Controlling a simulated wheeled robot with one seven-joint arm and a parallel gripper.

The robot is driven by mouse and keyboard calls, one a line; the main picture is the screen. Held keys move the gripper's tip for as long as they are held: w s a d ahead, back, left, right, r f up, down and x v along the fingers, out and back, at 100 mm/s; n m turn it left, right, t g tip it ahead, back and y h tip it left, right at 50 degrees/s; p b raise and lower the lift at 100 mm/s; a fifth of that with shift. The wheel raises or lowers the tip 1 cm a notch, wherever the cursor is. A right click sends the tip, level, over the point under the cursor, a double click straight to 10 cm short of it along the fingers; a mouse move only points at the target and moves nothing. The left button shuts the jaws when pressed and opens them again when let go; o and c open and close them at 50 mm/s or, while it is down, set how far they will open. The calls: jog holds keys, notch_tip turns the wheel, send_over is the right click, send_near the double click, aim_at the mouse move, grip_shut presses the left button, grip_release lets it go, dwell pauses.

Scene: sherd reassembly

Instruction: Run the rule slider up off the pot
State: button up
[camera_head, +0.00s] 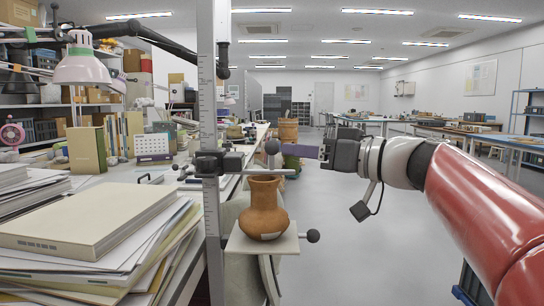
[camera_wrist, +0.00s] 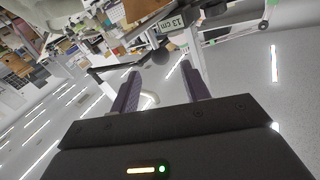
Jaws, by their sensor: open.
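The slider (camera_head: 215,162) is a dark clamp block on an upright graduated rule (camera_head: 208,110). Its thin arm reaches right at the level of the pot's rim; I cannot tell whether it touches. A dark ball knob (camera_head: 272,146) sits at the slider's right end. The brown round-bodied pot (camera_head: 264,222) stands upright below. My gripper (camera_head: 290,150) is open, its purple fingers pointing left at the knob from the right. In the wrist view the knob (camera_wrist: 160,56) shows just beyond the gap between my open fingertips (camera_wrist: 160,76), beside a "13 cm" label (camera_wrist: 172,24). Nothing is held.
The pot stands on a small pale plate (camera_head: 240,243) with another dark ball knob (camera_head: 313,236) at its right. A cluttered bench with stacked books and papers (camera_head: 85,225) is close on the left.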

aim_at(278, 148)
jog(key=p+x, duration=0.1)
jog(key=x, duration=0.6)
jog(key=shift+a, duration=0.15)
grip_shut()
